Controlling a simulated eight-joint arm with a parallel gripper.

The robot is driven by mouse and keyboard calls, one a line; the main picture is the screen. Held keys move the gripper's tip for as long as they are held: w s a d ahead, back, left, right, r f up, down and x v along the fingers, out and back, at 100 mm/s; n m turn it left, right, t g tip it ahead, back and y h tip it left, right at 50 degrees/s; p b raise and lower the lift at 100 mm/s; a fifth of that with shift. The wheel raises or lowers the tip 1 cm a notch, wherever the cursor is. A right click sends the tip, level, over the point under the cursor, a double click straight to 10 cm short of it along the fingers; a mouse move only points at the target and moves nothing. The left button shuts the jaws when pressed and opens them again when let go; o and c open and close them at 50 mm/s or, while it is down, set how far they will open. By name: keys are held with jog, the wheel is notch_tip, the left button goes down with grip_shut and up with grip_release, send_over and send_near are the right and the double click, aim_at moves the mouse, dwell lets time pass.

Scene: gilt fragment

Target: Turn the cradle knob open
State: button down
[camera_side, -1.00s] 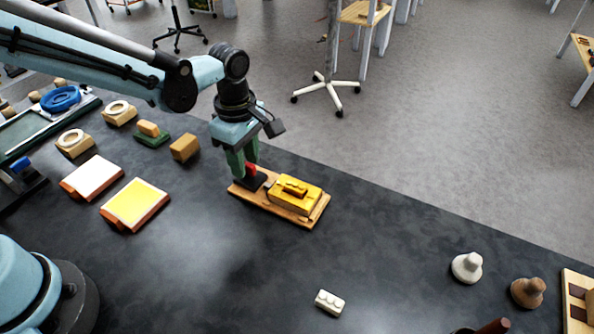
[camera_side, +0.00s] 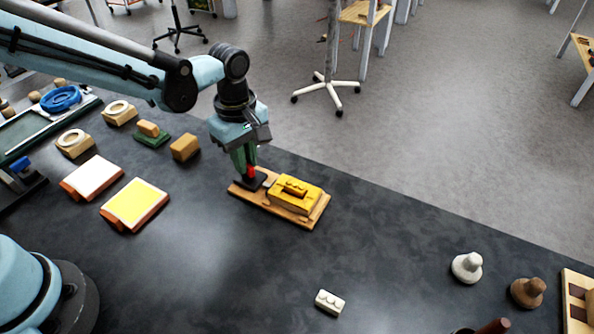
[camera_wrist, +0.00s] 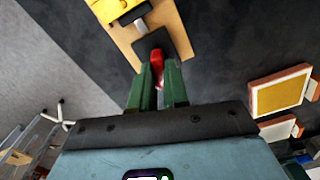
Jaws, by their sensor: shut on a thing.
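The cradle is a wooden board (camera_side: 316,219) with a black block (camera_side: 258,181) at its left end and a yellow piece (camera_side: 296,194) on its right part. The red knob (camera_side: 251,172) stands at the black block, and it also shows in the wrist view (camera_wrist: 157,60). My gripper (camera_side: 248,169) points down over the block, with its green fingers shut on the red knob. In the wrist view the fingers (camera_wrist: 158,78) lie on either side of the knob. The fingers hide part of the knob.
A tan block (camera_side: 185,148), a green-based block (camera_side: 151,135) and two flat pads (camera_side: 135,204) lie to the left. A white brick (camera_side: 329,302) lies in front. The table's back edge runs close behind the board.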

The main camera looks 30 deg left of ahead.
jog(key=m, duration=1.1)
jog(key=shift+m, duration=1.9)
jog(key=c, duration=1.1)
grip_release()
notch_tip(320, 180, up, 12)
jog(key=shift+r, duration=0.1)
